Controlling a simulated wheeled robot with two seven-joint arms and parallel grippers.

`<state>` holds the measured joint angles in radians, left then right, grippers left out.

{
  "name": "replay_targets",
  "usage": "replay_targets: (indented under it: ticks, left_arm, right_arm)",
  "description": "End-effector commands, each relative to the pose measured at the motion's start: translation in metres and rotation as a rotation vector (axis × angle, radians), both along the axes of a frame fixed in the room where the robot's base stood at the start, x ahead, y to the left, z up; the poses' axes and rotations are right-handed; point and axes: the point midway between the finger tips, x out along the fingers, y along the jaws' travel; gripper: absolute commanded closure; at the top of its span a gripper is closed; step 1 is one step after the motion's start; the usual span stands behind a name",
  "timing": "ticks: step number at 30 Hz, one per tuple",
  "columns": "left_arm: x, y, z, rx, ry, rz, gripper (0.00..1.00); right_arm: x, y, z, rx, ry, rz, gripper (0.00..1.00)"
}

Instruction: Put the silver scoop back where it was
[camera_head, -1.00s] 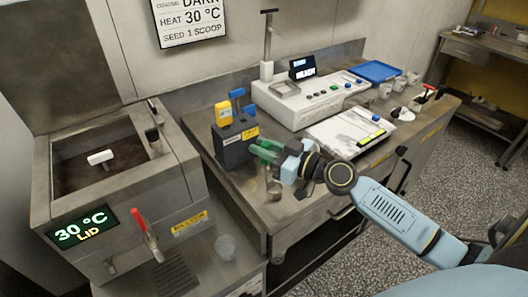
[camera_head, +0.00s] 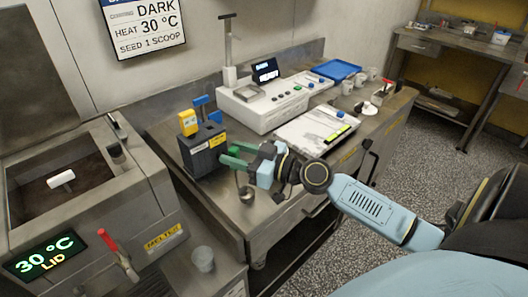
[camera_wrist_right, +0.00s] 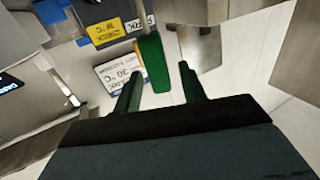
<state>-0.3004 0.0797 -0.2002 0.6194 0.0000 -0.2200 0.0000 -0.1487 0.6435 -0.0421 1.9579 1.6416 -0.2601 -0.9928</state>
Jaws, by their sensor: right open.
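The silver scoop appears to be the small round metal cup (camera_head: 246,195) near the counter's front edge, with a thin part rising from it. It sits just below my right gripper (camera_head: 230,155). Whether it rests on the counter or hangs slightly above it, I cannot tell. My right gripper has its green fingers apart, close to the right side of a dark labelled box (camera_head: 203,158). In the right wrist view, a bright green piece (camera_wrist_right: 153,63) shows beyond and between the fingers (camera_wrist_right: 160,88). The scoop cannot be made out there. My left gripper is out of view.
A yellow block (camera_head: 188,122) and blue parts (camera_head: 205,108) stand at the dark box. A white machine (camera_head: 262,108), white board (camera_head: 310,130) and blue tray (camera_head: 338,70) lie farther right. The melter (camera_head: 95,205) and a clear cup (camera_head: 203,259) are at left.

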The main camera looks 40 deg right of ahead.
Motion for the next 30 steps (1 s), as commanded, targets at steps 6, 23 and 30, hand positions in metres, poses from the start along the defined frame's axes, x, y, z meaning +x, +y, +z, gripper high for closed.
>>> replay_targets:
  ticks: [6, 23, 30]
  left_arm:
    - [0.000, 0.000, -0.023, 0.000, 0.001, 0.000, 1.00]
    - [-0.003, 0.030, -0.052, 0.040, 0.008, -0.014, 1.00]
    - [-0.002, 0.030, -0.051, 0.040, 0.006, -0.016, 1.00]
  right_arm:
    - [-0.036, -0.018, -0.006, -0.001, 0.003, 0.002, 0.59]
    - [-0.092, -0.048, -0.001, -0.002, -0.001, 0.002, 0.59]
    - [-0.093, -0.048, 0.000, -0.002, -0.001, 0.003, 0.59]
